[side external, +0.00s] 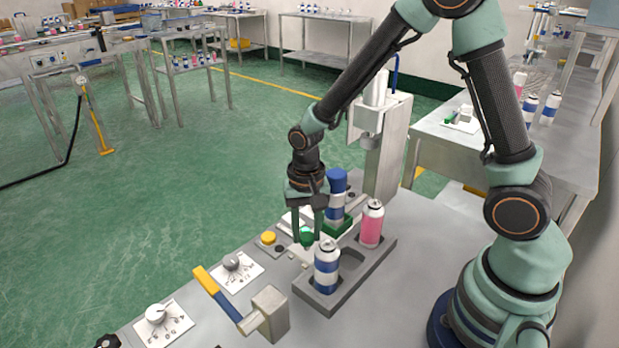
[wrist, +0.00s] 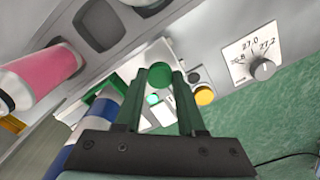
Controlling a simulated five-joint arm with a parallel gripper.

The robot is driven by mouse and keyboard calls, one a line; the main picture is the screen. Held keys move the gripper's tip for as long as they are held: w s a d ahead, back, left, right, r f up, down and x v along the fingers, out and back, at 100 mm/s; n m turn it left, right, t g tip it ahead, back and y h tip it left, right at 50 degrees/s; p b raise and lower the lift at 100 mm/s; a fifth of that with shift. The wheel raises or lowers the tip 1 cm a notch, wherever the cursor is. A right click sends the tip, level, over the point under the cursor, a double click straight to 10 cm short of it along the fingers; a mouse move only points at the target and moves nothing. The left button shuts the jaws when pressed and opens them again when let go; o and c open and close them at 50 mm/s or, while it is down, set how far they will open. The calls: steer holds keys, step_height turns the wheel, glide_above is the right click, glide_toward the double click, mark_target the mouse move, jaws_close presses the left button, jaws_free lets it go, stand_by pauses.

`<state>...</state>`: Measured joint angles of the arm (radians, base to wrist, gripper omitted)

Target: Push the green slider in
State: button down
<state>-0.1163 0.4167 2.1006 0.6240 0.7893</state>
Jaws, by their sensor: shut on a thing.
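The green slider shows its round knob (side external: 306,237) in the side view, and the knob (wrist: 160,76) also shows in the wrist view. My gripper (side external: 309,236) points down with its fingers on either side of the knob; the fingers (wrist: 161,82) close on it in the wrist view. A green holder (side external: 341,229) stands just behind the knob, and its edge shows in the wrist view (wrist: 101,88). A blue-and-white can (side external: 335,208) with a blue top (side external: 337,180) stands upright in the holder, partly behind my gripper. The joint between knob and holder is hidden.
A grey press column (side external: 391,150) with a metal head (side external: 370,122) rises behind. A grey rack (side external: 352,285) holds a blue-and-white can (side external: 326,266) and a pink can (side external: 371,225). A yellow button (side external: 268,238), dials (side external: 232,262) and a yellow-and-blue lever (side external: 219,294) line the bench front.

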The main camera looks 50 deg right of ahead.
steer(key=shift+d, duration=0.1)
stand_by(0.8)
steer(key=d, duration=1.2)
steer(key=shift+d, duration=0.2)
steer(key=c, duration=0.5)
jaws_free()
steer(key=shift+c, duration=0.2)
steer(key=shift+o, duration=0.2)
step_height(320, 180, up, 12)
steer(key=shift+a+r, duration=0.1)
steer(key=shift+r, duration=0.05)
